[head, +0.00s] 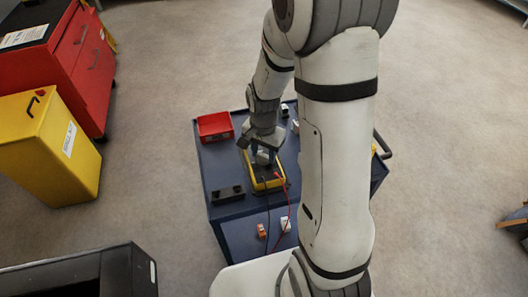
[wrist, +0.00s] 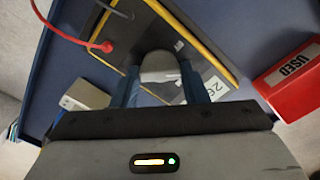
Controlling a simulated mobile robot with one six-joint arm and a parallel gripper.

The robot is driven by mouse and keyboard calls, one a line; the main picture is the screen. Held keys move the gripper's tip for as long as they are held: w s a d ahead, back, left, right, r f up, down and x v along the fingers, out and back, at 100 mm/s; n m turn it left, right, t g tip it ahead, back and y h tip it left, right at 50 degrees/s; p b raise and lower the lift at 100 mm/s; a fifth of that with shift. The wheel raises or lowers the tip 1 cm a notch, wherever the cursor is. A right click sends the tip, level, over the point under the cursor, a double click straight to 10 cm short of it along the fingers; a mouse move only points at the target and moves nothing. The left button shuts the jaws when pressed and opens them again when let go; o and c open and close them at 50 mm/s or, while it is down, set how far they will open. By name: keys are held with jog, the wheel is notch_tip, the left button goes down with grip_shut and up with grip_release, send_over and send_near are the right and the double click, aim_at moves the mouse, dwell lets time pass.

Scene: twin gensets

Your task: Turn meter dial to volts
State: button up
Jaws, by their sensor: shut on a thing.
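The meter (head: 265,178), black-faced with a yellow edge, lies on the blue cart top. It also fills the upper middle of the wrist view (wrist: 200,38). My gripper (head: 264,157) is over the meter. In the wrist view its two blue fingers (wrist: 166,85) are shut on the grey rounded dial (wrist: 158,66). A white pointer mark shows on the dial. The dial's scale markings are too small or hidden to read. A red lead and a black lead plug into the meter's near end.
A red bin (head: 214,127), labelled USED in the wrist view (wrist: 292,80), stands at the cart's back left. A black block (head: 228,194) sits left of the meter. The blue cart (head: 228,211) has small items near its front edge. A yellow cabinet (head: 45,145) stands at left.

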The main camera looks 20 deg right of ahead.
aim_at(264, 155)
dwell(0.3)
jog(key=o, duration=1)
jog(key=shift+r, duration=0.1)
notch_tip(264, 155, up, 7)
jog(key=shift+f, duration=0.1)
jog(key=shift+r, duration=0.4)
